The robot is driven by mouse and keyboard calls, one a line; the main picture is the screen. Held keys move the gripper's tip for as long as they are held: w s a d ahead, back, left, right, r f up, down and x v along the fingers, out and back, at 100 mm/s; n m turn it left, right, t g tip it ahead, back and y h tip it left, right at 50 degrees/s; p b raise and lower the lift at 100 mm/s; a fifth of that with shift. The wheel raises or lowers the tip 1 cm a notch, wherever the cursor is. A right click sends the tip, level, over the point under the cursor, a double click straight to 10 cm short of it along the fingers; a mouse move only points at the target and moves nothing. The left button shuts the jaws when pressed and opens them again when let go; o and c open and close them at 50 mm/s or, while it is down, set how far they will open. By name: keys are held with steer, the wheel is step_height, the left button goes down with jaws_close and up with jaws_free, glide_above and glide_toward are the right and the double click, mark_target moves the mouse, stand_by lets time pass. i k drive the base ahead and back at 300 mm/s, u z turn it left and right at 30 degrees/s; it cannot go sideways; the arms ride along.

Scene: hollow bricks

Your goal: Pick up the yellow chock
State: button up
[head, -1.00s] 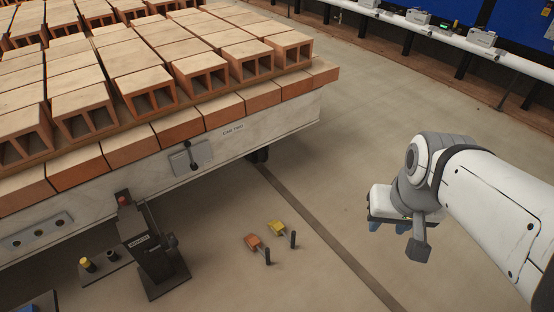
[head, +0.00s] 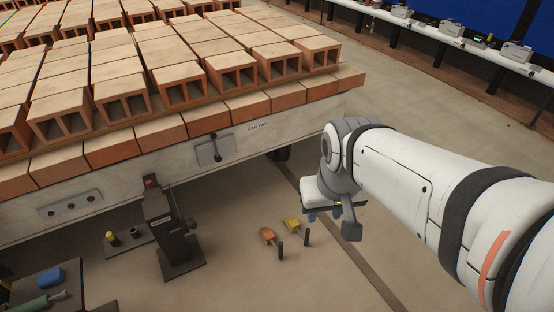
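The yellow chock (head: 291,225) lies on the floor beside the car, just right of an orange chock (head: 268,235). A short dark upright post or handle (head: 307,236) stands by its front end. My gripper (head: 325,215) hangs above the floor to the right of the yellow chock, apart from it in the picture. Blue finger parts show under the white gripper body, but the wrist hides much of them. I cannot tell whether they are open or shut.
A car (head: 100,197) loaded with hollow bricks fills the left and back. A black pedestal (head: 172,235) stands left of the chocks. A dark rail strip (head: 365,270) crosses the floor. A bench with tools (head: 45,285) is at lower left. Floor to the right is clear.

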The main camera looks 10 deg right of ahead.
mark_target(293, 224)
steer(key=z, duration=0.05)
steer(key=i, duration=1)
steer(key=u, duration=0.05)
